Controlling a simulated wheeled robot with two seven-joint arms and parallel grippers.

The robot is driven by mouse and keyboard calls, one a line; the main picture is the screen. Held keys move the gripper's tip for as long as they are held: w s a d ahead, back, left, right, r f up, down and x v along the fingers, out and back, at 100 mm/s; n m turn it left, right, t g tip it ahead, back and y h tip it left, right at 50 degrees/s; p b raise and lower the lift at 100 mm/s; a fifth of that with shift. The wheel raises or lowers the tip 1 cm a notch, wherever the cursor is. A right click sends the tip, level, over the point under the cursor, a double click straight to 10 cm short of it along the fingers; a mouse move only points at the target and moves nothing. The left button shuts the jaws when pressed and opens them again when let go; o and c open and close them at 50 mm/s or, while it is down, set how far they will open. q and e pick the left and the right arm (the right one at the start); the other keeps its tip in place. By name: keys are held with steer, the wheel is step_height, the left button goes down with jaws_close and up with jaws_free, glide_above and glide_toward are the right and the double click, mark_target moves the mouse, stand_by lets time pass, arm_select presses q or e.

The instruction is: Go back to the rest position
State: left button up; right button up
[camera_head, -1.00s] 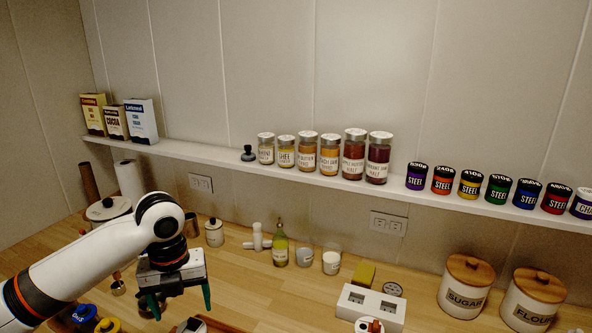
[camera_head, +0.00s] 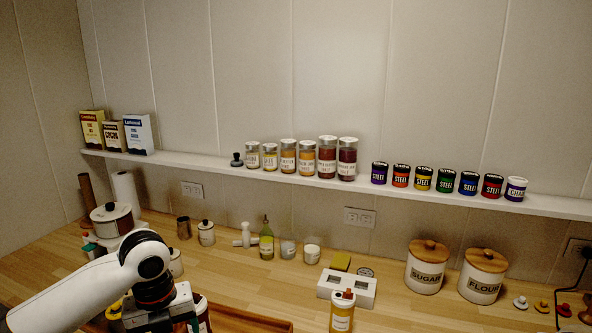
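My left arm comes in from the lower left of the head view. My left gripper (camera_head: 158,322) is at the bottom edge, above the wooden counter (camera_head: 385,300). Its fingers are mostly cut off by the frame, so I cannot tell whether they are open or shut. My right gripper is not in view.
A white shelf (camera_head: 420,191) holds boxes, jars and several coloured tins. On the counter stand a sugar canister (camera_head: 426,270), a flour canister (camera_head: 482,279), a green bottle (camera_head: 266,243), a white two-slot block (camera_head: 346,289) and an orange-labelled jar (camera_head: 342,313). A wooden tray (camera_head: 250,318) lies near my gripper.

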arm_select(q)
steer(key=s+d+f+n+t+h, duration=0.2)
steer(key=s+d+f+n+h, duration=0.1)
steer(key=s+d+f+n, duration=0.85)
steer(key=s+a+f+n+t+y, duration=0.1)
steer(key=s+a+f+n+y, duration=0.1)
steer(key=s+a+f+n, duration=0.5)
steer(key=s+a+n+y, duration=0.1)
steer(key=s+a+n, duration=0.3)
steer(key=n, duration=0.7)
step_height(320, 180, down, 25)
steer(key=s+d+b, duration=0.1)
steer(key=d, duration=0.1)
steer(key=s+a+f+g, duration=0.2)
steer(key=s+a+f, duration=0.1)
steer(key=s+f, duration=1.4)
steer(key=shift+s+f+m+b, duration=0.25)
steer(key=shift+f+m+b, duration=0.2)
steer(key=shift+f, duration=0.5)
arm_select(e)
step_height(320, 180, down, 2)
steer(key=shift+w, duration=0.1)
